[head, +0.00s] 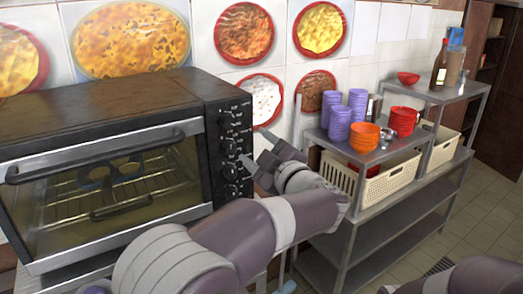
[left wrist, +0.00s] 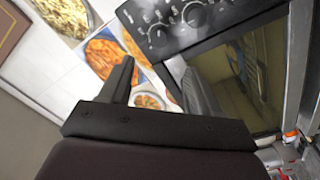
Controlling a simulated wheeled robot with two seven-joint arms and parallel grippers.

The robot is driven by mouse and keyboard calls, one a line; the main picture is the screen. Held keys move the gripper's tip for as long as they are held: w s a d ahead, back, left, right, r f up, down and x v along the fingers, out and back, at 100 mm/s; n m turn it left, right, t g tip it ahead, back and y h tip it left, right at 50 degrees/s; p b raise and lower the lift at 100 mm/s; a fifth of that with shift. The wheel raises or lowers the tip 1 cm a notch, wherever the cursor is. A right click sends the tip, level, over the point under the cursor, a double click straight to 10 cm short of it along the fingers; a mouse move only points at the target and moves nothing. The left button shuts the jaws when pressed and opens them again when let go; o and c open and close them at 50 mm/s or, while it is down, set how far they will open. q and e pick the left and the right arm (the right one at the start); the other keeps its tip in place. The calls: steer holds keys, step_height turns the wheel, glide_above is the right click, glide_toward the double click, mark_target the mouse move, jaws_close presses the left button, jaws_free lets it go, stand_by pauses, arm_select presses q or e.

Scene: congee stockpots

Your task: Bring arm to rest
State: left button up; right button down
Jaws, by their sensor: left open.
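My left arm (head: 232,240) reaches up across the middle of the head view. My left gripper (head: 258,150) is open and empty, in front of or beside the oven's knob panel. I cannot tell whether it touches the oven. In the left wrist view its two dark fingers (left wrist: 153,64) stand apart with nothing between them, and the knobs show beyond them at the top. Part of my right arm (head: 475,278) shows at the lower right of the head view. Its gripper is out of view.
A black toaster oven (head: 100,85) stands at the left, its glass door shut. A metal shelf (head: 370,215) at the right holds purple cups (head: 341,122), orange bowls (head: 364,136), red bowls (head: 403,120) and a cream basket (head: 385,181). Tiled floor (head: 480,220) is open at the far right.

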arm_select(q)
steer(key=w+d+f+m+t+h, duration=0.2)
steer(key=d+f+m+h, duration=0.2)
steer(key=d+m+h, duration=0.35)
steer(key=s+d+f+m+g+h, duration=0.1)
steer(key=s+f+m+g+h, duration=0.25)
steer(key=f, duration=0.35)
steer(key=s+d+f+m+g+h, duration=0.1)
steer(key=s+f+m+g+h, duration=0.2)
steer(key=f, duration=0.4)
steer(key=s+a+f+m+g+y+b, duration=0.1)
steer(key=s+a+f+g, duration=0.3)
steer(key=s+a+f, duration=0.3)
steer(key=s+a+f+m+g+y+b, duration=0.1)
steer(key=s+a+f+g, duration=0.4)
steer(key=s+a, duration=1)
step_height(320, 180, down, 3)
steer(key=shift+s+a+r+m+y+b, duration=0.15)
steer(key=shift+a+m+y+b, duration=0.25)
steer(key=shift+a+y, duration=0.55)
steer(key=shift+a+g, duration=0.1)
steer(key=shift+g, duration=0.15)
